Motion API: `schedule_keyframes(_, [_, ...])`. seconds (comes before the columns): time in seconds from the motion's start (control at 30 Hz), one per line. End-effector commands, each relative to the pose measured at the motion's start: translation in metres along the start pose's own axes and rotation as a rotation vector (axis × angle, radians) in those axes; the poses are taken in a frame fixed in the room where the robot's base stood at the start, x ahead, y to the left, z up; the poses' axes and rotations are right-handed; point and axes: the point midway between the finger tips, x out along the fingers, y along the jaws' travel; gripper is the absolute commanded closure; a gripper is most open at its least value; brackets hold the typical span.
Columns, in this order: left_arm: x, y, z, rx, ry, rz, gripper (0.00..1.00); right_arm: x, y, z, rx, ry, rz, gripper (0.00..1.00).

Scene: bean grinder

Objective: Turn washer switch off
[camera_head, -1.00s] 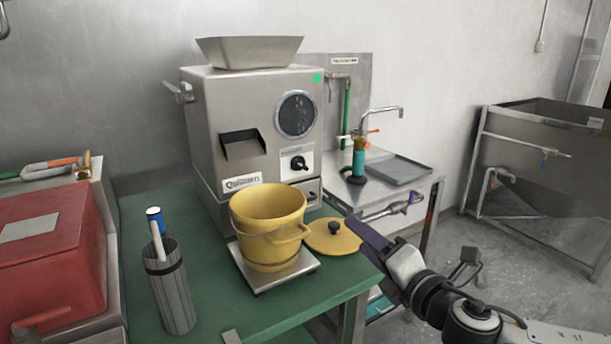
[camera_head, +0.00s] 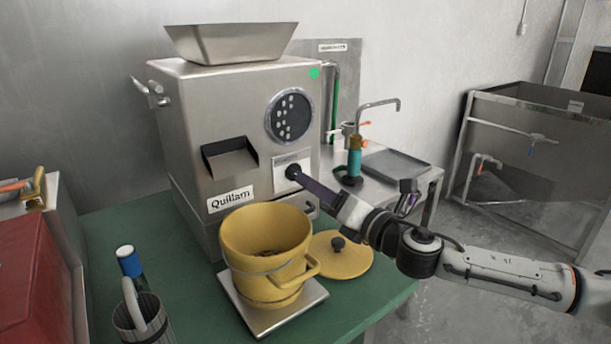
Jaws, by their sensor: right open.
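The steel grinder machine (camera_head: 225,110) stands on the green table, labelled "Quillam". Its black rotary switch (camera_head: 292,171) sits on a small pale plate (camera_head: 280,178) low on the front face. My right gripper (camera_head: 302,180) comes in from the right, with its dark fingers pointing at the switch. The fingertips are at or just in front of the knob and partly cover it. I cannot tell whether they touch it or sit around it. The jaws are open. My left gripper is not in view.
A yellow pot (camera_head: 262,240) with dark contents stands on a metal plate (camera_head: 300,303) below the switch. Its yellow lid (camera_head: 352,263) lies under my right arm. A teal-handled tool (camera_head: 354,163) and grey tray (camera_head: 396,166) are behind. A striped holder (camera_head: 150,318) is front left.

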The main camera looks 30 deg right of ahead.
Motion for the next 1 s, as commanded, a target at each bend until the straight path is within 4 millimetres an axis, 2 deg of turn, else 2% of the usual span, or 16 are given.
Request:
schedule_keyframes(0.1, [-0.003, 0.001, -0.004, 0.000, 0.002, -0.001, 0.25, 0.021, 0.002, 0.003, 0.002, -0.004, 0.001, 0.48])
schedule_keyframes(0.3, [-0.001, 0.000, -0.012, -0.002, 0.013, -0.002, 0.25, 0.042, 0.000, 0.001, 0.001, -0.001, -0.001, 0.48])
schedule_keyframes(0.67, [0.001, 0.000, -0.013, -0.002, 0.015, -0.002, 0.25, 0.047, -0.001, 0.000, 0.000, 0.000, -0.001, 0.48])
schedule_keyframes(0.77, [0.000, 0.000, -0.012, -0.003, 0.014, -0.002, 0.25, 0.047, -0.001, 0.000, 0.000, 0.000, -0.001, 0.62])
schedule_keyframes(0.9, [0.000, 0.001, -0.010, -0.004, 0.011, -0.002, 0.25, 0.047, -0.001, 0.000, 0.000, 0.000, -0.001, 0.86])
schedule_keyframes(0.93, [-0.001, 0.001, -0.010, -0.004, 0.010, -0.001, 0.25, 0.047, -0.001, 0.000, 0.000, 0.000, -0.001, 0.90])
schedule_keyframes(1.0, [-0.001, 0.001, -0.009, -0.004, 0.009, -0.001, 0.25, 0.047, -0.001, 0.000, 0.001, 0.000, -0.001, 0.90])
